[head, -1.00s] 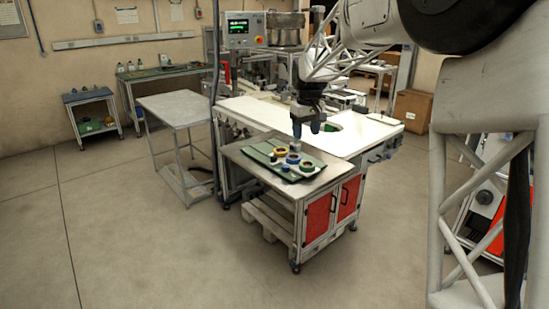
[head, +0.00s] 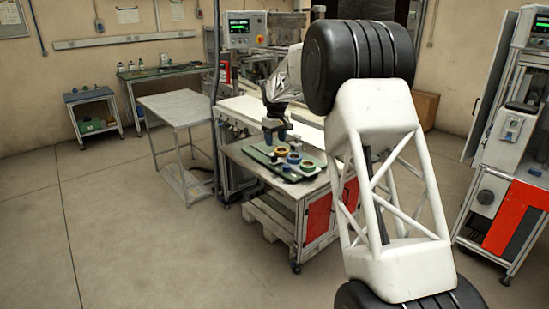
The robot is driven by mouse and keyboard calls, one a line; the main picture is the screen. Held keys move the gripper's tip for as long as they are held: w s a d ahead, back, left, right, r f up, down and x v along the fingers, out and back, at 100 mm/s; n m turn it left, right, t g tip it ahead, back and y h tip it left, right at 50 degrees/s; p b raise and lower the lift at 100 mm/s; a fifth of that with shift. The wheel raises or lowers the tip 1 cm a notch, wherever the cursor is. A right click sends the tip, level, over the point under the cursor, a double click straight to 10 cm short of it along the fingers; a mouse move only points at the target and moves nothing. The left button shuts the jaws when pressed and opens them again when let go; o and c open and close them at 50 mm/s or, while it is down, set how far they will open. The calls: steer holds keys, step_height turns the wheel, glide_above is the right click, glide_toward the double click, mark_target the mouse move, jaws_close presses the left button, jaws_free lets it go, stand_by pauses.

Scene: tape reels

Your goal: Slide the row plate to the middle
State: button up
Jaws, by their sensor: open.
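The row plate (head: 261,153) is a dark green flat plate lying on the metal top of a cart. My gripper (head: 275,138) points down, open, just above the far left part of the plate. It looks apart from the plate, but the exact gap is too small to tell. The right end of the plate is close to my arm link in the picture.
The cart top (head: 240,152) has a bare strip left of the plate. A white work surface (head: 240,108) adjoins behind it. An empty grey table (head: 172,107) stands to the left. My large arm links cover the cart's right side and part of the machine behind.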

mark_target(274, 156)
steer(key=shift+w+a+f, duration=0.25)
steer(key=shift+w, duration=0.05)
steer(key=shift+f, duration=0.15)
steer(key=shift+f, duration=3.8)
jaws_close()
